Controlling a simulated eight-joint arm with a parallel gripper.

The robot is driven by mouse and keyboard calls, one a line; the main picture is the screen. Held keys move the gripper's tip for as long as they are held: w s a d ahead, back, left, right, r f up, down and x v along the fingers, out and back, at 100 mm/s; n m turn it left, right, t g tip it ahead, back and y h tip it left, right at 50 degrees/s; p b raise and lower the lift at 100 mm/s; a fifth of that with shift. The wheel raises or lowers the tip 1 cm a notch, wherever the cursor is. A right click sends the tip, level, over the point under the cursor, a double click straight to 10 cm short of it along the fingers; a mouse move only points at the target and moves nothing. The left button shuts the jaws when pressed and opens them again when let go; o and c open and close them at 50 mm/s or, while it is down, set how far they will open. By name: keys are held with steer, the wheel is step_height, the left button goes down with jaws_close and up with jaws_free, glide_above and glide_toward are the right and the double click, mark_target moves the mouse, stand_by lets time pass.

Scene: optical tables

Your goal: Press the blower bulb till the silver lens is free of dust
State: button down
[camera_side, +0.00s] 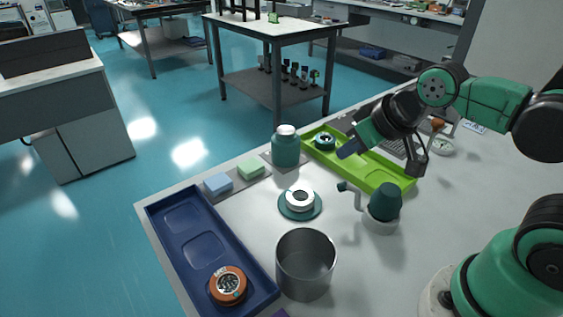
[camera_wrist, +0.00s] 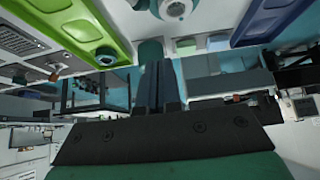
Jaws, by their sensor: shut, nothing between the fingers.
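The blower bulb (camera_side: 385,203) is dark teal and stands upright in a pale grey holder on the table in the side view. Its thin nozzle (camera_side: 345,187) points left toward the silver lens. The silver lens (camera_side: 300,196) is a pale ring with a dark centre, lying on a teal round stand (camera_side: 287,212). It also shows at the top of the wrist view (camera_wrist: 176,8). Dust on it is too small to tell. My gripper (camera_side: 347,152) is shut and empty, above the green tray and apart from the bulb. Its fingers show in the wrist view (camera_wrist: 158,75).
A green tray (camera_side: 385,180) holds a teal-rimmed lens (camera_side: 325,141). A blue tray (camera_side: 240,252) holds a copper lens (camera_side: 228,286). A metal beaker (camera_side: 305,265) stands in front, and a teal jar (camera_side: 285,150) behind. Blue (camera_side: 218,184) and green (camera_side: 251,169) blocks lie at the far edge.

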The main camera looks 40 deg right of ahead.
stand_by(0.3)
step_height(320, 180, up, 5)
steer(key=m+y, duration=0.2)
steer(key=y, duration=0.3)
glide_above(396, 190)
steer(key=shift+f, duration=0.15)
steer(key=shift+f, duration=4.4)
steer(key=shift+f, duration=0.1)
steer(key=shift+f, duration=0.35)
